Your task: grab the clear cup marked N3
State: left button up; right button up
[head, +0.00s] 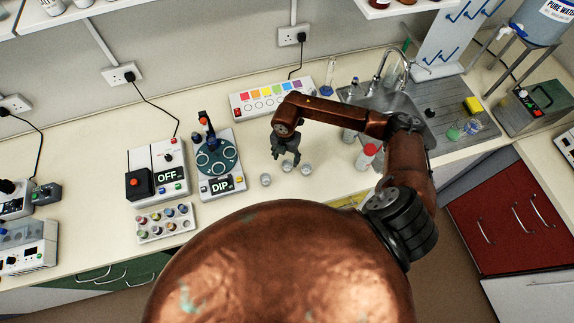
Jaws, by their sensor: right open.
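Three small clear cups stand close together on the bench: a left cup (265,180), a middle cup (287,166) and a right cup (306,169). Their markings are too small to read, so I cannot tell which is N3. My right gripper (286,158) is open and points down just above the middle cup, partly covering it. I cannot tell whether its fingers touch the cup. My left gripper is not in view.
A device marked DIP (222,186) stands left of the cups, beside a box marked OFF (168,175). A rainbow colour panel (270,94) lies behind. A red-capped bottle (366,157) and the sink (420,105) are to the right. Bare bench lies around the cups.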

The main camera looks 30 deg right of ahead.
aim_at(287, 165)
jog(key=f+p, duration=0.1)
jog(key=f, duration=0.1)
jog(key=s+f+p, duration=0.1)
jog(key=f, duration=0.1)
jog(key=shift+d+f, duration=0.1)
jog(key=shift+f, duration=0.1)
jog(key=shift+w+f, duration=0.1)
jog(key=shift+f, duration=0.25)
jog(key=c, duration=1.2)
jog(key=shift+r, duration=0.1)
